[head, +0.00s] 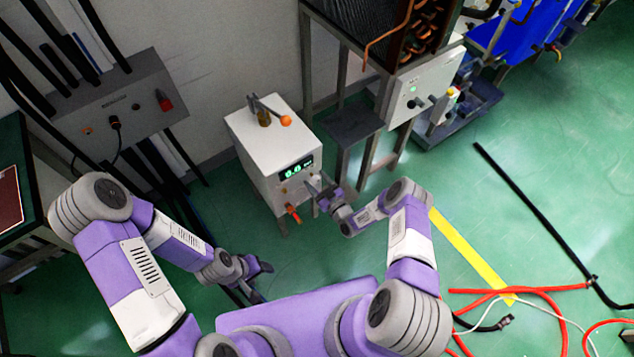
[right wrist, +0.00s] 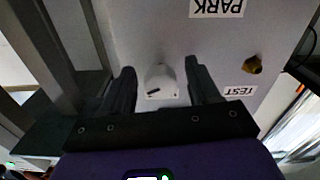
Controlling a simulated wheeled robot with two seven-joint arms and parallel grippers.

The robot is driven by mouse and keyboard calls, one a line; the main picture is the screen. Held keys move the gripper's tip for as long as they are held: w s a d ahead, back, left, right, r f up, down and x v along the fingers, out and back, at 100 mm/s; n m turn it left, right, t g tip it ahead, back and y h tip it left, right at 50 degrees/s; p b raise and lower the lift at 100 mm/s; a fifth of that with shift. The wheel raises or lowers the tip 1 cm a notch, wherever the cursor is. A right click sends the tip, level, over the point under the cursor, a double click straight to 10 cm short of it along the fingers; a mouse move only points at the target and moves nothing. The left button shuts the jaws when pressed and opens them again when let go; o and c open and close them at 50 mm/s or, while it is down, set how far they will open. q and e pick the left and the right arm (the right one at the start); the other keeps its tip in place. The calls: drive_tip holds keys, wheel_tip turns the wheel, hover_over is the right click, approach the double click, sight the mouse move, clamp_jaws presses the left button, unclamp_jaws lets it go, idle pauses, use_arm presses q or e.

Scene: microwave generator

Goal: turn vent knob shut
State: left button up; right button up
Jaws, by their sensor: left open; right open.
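The white cabinet (head: 262,158) stands by the wall with a green lit display (head: 296,170) on its front. My right gripper (head: 317,188) is at that front, to the right of the display. In the right wrist view my right gripper (right wrist: 160,68) is open, with a pale round knob (right wrist: 161,82) between its fingers. A gap shows on each side of the knob, and I cannot tell whether either finger touches it. Whether this is the vent knob is not readable. My left gripper (head: 262,268) is open and empty, low over the floor.
In the right wrist view, a PARK label (right wrist: 217,8), a TEST label (right wrist: 240,91) and a brass fitting (right wrist: 252,64) are on the panel. A red-orange handle (head: 293,214) sticks out low on the cabinet. A metal rack (head: 355,130) stands close right. Red hoses (head: 520,291) lie on the floor.

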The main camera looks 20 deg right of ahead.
drive_tip(key=c, duration=1)
drive_tip(key=shift+c, duration=0.2)
drive_tip(key=m, duration=0.5)
drive_tip(key=shift+s+a+f, duration=0.1)
drive_tip(key=shift+s+f, duration=0.05)
drive_tip(key=o, duration=0.8)
drive_tip(key=shift+c, duration=0.2)
drive_tip(key=shift+o, duration=1.4)
